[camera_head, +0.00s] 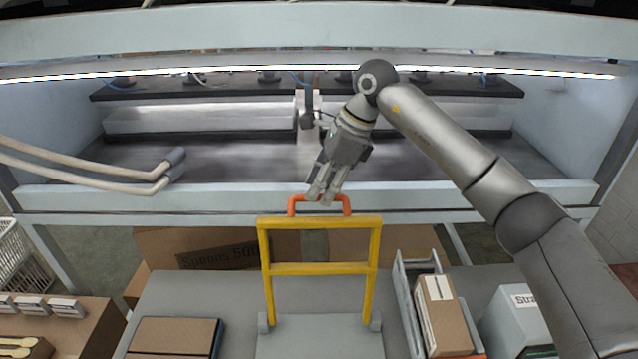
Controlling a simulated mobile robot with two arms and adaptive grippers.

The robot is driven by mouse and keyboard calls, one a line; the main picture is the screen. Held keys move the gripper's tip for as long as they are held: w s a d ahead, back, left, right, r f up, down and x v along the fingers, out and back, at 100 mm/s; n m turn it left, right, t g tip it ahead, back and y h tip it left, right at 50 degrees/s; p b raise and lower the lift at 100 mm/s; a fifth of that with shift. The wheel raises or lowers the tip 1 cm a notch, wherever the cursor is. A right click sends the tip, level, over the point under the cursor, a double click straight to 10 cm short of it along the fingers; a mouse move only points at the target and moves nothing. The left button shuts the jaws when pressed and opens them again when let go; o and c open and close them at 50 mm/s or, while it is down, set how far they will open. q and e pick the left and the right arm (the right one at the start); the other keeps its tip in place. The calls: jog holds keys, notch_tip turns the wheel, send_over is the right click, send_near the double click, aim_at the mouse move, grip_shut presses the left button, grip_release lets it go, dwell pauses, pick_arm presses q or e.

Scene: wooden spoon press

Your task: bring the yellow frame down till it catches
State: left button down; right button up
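The yellow frame (320,268) stands upright in the lower middle of the head view. It has two posts, a top bar and a middle bar. An orange handle (347,205) rises from its top bar. The posts meet small grey brackets on a grey plate (318,335). My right gripper (322,198) comes down from above, with its fingertips at the top of the orange handle. The fingers are close together and overlap the handle in the picture. I cannot tell whether they are closed on it. My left gripper is not in view.
The light blue press body (110,200) spans the view behind the frame. Pale curved bars (90,170) reach in from the left. A brown box (175,337) lies left of the frame, and a grey tray (404,290) with a carton (443,315) stands right.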

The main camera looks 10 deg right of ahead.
jog(key=shift+a+f, duration=0.3)
jog(key=shift+f, duration=0.3)
grip_shut()
